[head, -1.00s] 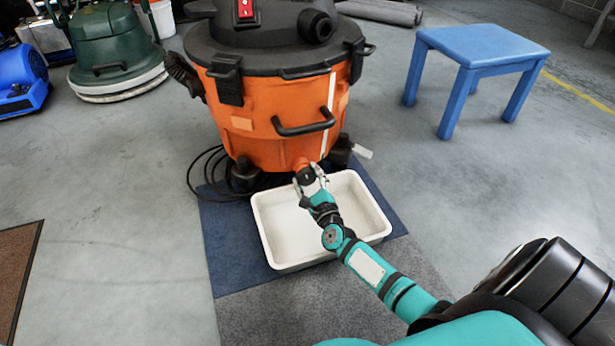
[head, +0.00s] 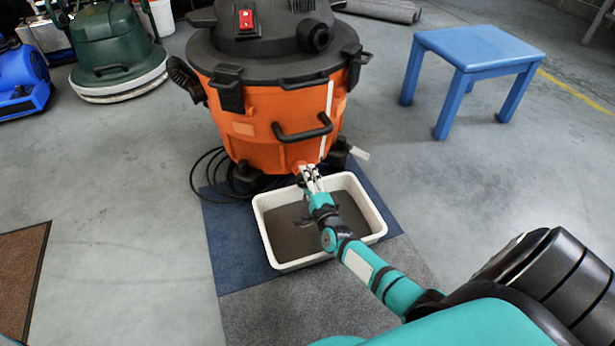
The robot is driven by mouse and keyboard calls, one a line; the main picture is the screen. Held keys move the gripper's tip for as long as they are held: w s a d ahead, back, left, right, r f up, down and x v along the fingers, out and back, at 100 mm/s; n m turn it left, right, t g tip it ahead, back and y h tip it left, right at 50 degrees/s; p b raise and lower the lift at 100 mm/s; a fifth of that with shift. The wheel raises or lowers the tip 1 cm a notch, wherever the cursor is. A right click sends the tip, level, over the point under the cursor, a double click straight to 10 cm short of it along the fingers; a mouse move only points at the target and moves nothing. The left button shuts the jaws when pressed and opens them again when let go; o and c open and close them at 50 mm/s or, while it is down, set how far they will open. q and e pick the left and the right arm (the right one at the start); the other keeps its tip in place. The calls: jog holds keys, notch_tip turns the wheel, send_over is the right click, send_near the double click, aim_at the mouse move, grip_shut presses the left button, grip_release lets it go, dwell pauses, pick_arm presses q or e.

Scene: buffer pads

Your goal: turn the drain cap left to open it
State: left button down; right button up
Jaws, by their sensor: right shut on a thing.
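The orange wet vacuum (head: 262,135) stands with its drain low at the front of the drum. My right gripper (head: 308,178) reaches up to this drain and is shut on the drain cap, which is mostly hidden between the fingers. A white tray (head: 268,258) lies below the drain and under my right wrist. Dark grey-brown liquid (head: 285,238) covers the tray's floor, with a darker patch near its middle. My left gripper is not in view.
The tray rests on blue and grey mats (head: 235,272). A black cable (head: 205,172) coils left of the drum. A blue stool (head: 478,50) stands at the right, and a green floor machine (head: 108,45) at the back left. The concrete floor between is clear.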

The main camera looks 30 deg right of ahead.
jog(key=n+p, duration=0.1)
jog(key=n, duration=0.3)
jog(key=shift+a+r+n+p, duration=0.1)
jog(key=shift+n+p, duration=0.2)
jog(key=shift+p, duration=0.1)
jog(key=shift+n+p, duration=0.65)
jog(key=shift+n, duration=1.25)
jog(key=o, duration=1.2)
